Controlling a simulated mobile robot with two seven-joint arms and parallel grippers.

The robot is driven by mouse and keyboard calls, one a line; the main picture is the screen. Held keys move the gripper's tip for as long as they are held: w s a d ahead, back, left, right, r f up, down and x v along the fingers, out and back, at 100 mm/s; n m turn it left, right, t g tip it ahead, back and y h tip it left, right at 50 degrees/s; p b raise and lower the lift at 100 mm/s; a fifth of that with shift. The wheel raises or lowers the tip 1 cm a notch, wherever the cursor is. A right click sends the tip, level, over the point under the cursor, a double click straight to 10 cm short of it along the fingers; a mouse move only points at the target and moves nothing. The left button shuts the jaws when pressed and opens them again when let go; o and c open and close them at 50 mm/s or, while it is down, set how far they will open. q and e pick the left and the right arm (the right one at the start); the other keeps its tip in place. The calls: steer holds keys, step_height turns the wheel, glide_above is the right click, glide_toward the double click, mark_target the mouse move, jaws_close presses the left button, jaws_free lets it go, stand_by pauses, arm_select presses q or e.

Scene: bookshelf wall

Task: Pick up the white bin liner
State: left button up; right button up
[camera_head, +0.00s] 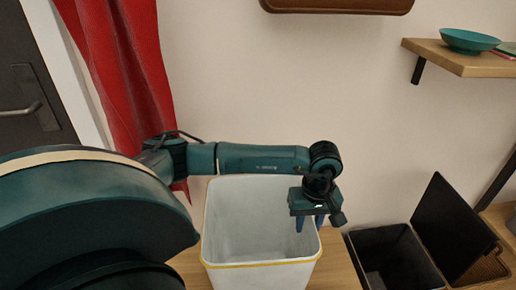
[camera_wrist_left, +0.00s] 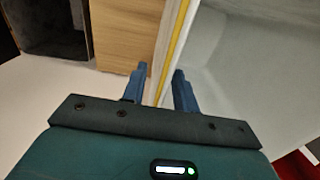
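The white bin liner (camera_head: 250,222) is an open, upright tub with a yellow rim, at the lower middle of the head view. My left gripper (camera_head: 309,222) points down at its right-hand wall. In the left wrist view, the liner (camera_wrist_left: 240,60) fills the upper right, and its yellow-edged wall runs between the two blue fingers of my left gripper (camera_wrist_left: 158,88). The fingers are apart, one on each side of the wall, with visible gaps. The liner looks empty, though part of its floor is hidden. My right gripper is not in view.
The liner stands on a wooden surface (camera_head: 341,262). To its right is a dark open bin (camera_head: 390,248) with a raised black lid (camera_head: 455,225). A wooden shelf (camera_head: 455,58) with a teal bowl (camera_head: 469,40) is at upper right. A red curtain (camera_head: 122,65) hangs at left.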

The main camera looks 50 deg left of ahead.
arm_select(q)
steer(key=shift+c, duration=0.6)
jaws_close()
steer(key=shift+r, duration=0.15)
